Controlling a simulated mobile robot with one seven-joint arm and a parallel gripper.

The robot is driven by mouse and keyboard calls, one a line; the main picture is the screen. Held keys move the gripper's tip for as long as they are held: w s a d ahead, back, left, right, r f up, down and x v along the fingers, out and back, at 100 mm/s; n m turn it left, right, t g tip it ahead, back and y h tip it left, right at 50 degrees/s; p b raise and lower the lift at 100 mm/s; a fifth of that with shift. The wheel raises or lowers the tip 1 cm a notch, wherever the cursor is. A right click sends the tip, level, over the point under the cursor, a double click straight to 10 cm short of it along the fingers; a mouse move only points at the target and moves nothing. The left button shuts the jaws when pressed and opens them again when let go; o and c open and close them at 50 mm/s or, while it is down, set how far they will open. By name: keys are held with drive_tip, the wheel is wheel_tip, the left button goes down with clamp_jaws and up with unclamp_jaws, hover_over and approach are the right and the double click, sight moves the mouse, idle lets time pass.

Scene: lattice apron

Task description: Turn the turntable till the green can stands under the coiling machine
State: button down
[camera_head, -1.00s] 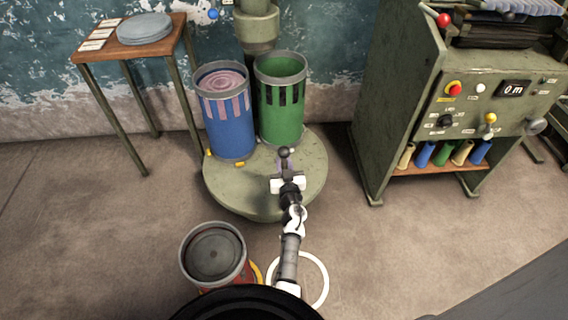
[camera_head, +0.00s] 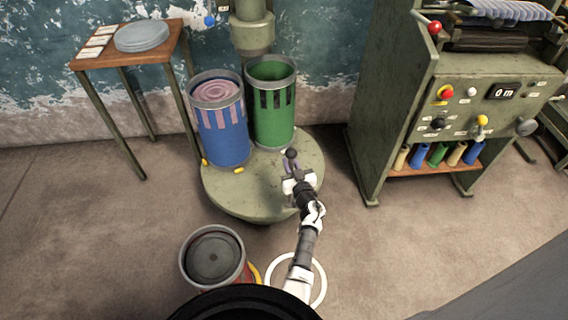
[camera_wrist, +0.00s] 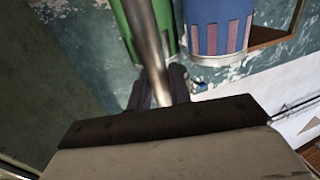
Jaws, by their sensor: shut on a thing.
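The round green turntable (camera_head: 255,203) stands on the floor. On its back half are the blue can (camera_head: 221,135), with pink coiled material inside, and the green can (camera_head: 273,115), which looks empty. The coiling machine's column (camera_head: 251,30) comes down behind the cans; its lower end shows between their rims, nearer the green can's left side. My gripper (camera_head: 292,168) is shut on the turntable's upright handle (camera_head: 291,154), topped by a dark knob, at the front right. In the wrist view the metal post (camera_wrist: 147,35) stands between my fingers (camera_wrist: 160,88).
A small table (camera_head: 85,64) with grey discs (camera_head: 142,36) stands left. A green control cabinet (camera_head: 395,130) stands right. A third can (camera_head: 213,255) stands on the floor at front left, near a white floor ring (camera_head: 318,283). Floor right of the turntable is clear.

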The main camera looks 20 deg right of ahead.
drive_tip(key=w+d+n+y+b, duration=0.2)
drive_tip(key=w+d+y+b, duration=0.1)
drive_tip(key=d, duration=0.6)
drive_tip(key=shift+n+y+b, duration=0.4)
drive_tip(key=shift+y+b, duration=0.3)
drive_tip(key=shift+b, duration=0.15)
drive_tip(key=shift+d+r, duration=0.15)
drive_tip(key=shift+r, duration=0.05)
drive_tip(key=c, duration=1.4)
unclamp_jaws()
drive_tip(key=shift+w+f, duration=0.15)
drive_tip(key=shift+o, duration=0.3)
drive_tip(key=s+d+p, duration=0.2)
drive_tip(key=s+p, duration=0.1)
drive_tip(key=s, duration=1)
drive_tip(key=shift+s+d, duration=0.3)
drive_tip(key=shift+s, duration=0.05)
